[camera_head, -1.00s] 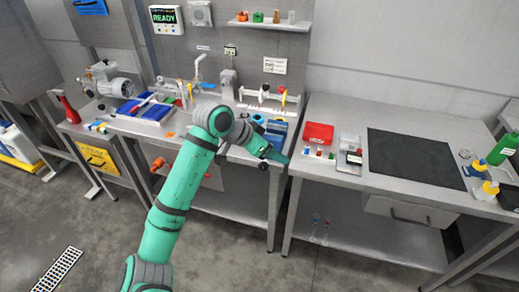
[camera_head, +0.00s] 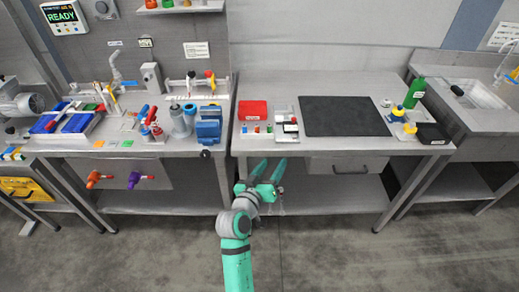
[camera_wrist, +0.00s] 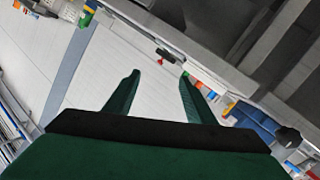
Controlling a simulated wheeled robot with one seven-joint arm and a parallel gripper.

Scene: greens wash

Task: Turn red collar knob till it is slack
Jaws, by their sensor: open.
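I cannot tell for sure which red part is the collar knob. In the head view a small red part (camera_head: 207,75) sits at the right end of a white pipe fixture (camera_head: 183,82) at the back of the left bench. Red-topped tools (camera_head: 151,122) stand near that bench's front. My gripper (camera_head: 271,170) is in front of the right bench, low, with its fingers apart and nothing between them. It is well away from these red parts. In the wrist view its open fingers (camera_wrist: 157,85) frame the pale wall and a small red spot.
On the right bench are a red tray (camera_head: 253,109), a black mat (camera_head: 343,116) and a green bottle (camera_head: 415,92). A blue block (camera_head: 208,128) stands at the left bench's right end. An orange knob (camera_head: 95,178) and a purple knob (camera_head: 136,180) project below that bench. The floor in front is clear.

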